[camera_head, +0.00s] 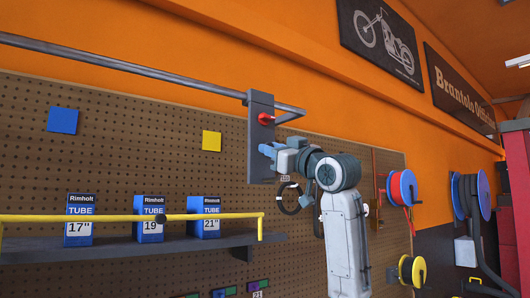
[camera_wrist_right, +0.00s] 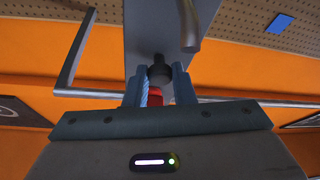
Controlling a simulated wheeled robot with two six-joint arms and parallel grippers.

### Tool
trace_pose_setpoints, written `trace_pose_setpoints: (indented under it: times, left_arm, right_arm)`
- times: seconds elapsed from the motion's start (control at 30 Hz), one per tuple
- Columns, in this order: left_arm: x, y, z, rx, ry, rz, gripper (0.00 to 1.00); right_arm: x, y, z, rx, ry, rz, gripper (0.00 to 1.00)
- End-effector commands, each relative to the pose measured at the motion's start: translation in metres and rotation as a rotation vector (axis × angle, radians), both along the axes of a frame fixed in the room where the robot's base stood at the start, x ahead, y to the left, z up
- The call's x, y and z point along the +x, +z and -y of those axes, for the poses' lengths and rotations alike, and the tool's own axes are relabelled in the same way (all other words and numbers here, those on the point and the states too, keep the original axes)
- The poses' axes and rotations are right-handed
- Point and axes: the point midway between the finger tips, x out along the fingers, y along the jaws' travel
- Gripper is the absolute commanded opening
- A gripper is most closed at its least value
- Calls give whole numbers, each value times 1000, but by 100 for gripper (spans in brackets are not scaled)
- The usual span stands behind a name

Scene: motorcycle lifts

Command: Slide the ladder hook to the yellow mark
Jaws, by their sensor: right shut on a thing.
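The ladder hook, a dark grey upright plate (camera_head: 261,100) with a red knob, hangs on the grey rail (camera_head: 150,68) near its right end. The yellow mark (camera_head: 211,141) is a square on the pegboard, a little left of the hook and apart from it. My right gripper (camera_head: 267,151) is at the lower part of the plate. In the right wrist view, its blue fingers (camera_wrist_right: 158,85) are shut around a dark knob (camera_wrist_right: 159,72) on the hook's plate (camera_wrist_right: 150,30). A red part shows between the fingers. My left gripper is in no view.
A blue square (camera_head: 62,121) is on the pegboard farther left. Below, a shelf (camera_head: 120,246) holds blue tube boxes (camera_head: 150,220) behind a yellow bar (camera_head: 110,217). Hose reels (camera_head: 402,187) hang at the right. The rail left of the hook looks clear.

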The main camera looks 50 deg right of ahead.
Motion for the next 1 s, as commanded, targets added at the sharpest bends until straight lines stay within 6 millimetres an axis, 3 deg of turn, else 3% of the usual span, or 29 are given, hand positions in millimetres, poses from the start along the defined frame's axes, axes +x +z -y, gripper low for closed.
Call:
trace_pose_setpoints:
  times: [0.3,0.33,0.43,0.77,1.0]
  left_arm:
    - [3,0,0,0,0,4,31]
    - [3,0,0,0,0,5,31]
    - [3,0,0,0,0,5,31]
    - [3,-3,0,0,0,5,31]
    - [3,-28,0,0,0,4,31]
  right_arm:
    - [0,0,0,-1,0,0,0]
    - [0,0,0,-1,0,0,29]
    - [0,0,0,-1,0,0,45]
    - [-4,-3,0,-1,0,0,45]
    - [-40,-21,-4,-2,-3,3,45]
